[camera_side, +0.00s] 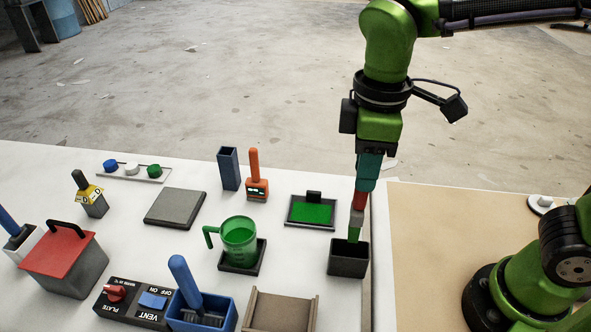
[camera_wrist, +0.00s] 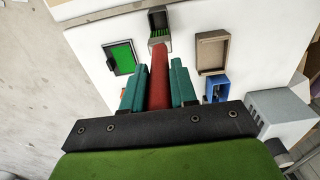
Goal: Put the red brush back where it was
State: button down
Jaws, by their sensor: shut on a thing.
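The red brush (camera_side: 358,203) has a red handle, a grey collar and green bristles. My gripper (camera_side: 366,180) is shut on its handle and holds it roughly upright, bristles down. The dark open box (camera_side: 348,262) stands directly below, at the table's right edge. The bristle tips are at the box's mouth; I cannot tell how far inside they are. In the wrist view the red handle (camera_wrist: 159,75) lies between the teal fingers, and the bristles show against the box (camera_wrist: 157,14).
A tray with a green pad (camera_side: 311,213) is behind the box. A brown open tray (camera_side: 280,312) and a blue bin (camera_side: 207,318) with a blue-handled brush are in front. A green jug (camera_side: 239,240) stands left. An orange tool (camera_side: 256,188) stands farther back.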

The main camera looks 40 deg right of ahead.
jog(key=shift+f, duration=0.8)
jog(key=shift+f, duration=0.65)
jog(key=c, duration=0.9)
grip_release()
notch_tip(320, 180, up, 13)
jog(key=shift+f, duration=0.1)
jog(key=d+f+m+t, duration=0.2)
jog(key=d+f+m, duration=0.1)
jog(key=d+m, duration=0.1)
jog(key=s+d+f+m+t+y, duration=0.1)
jog(key=d+f+m+t, duration=0.1)
jog(key=d+f+m, duration=0.1)
jog(key=s+d+f+m+t+y, duration=0.1)
jog(key=d+f+m+t, duration=0.2)
jog(key=d+m, duration=0.3)
jog(key=shift+s+d+f, duration=0.2)
jog(key=shift+s+d, duration=0.05)
jog(key=shift+d, duration=0.1)
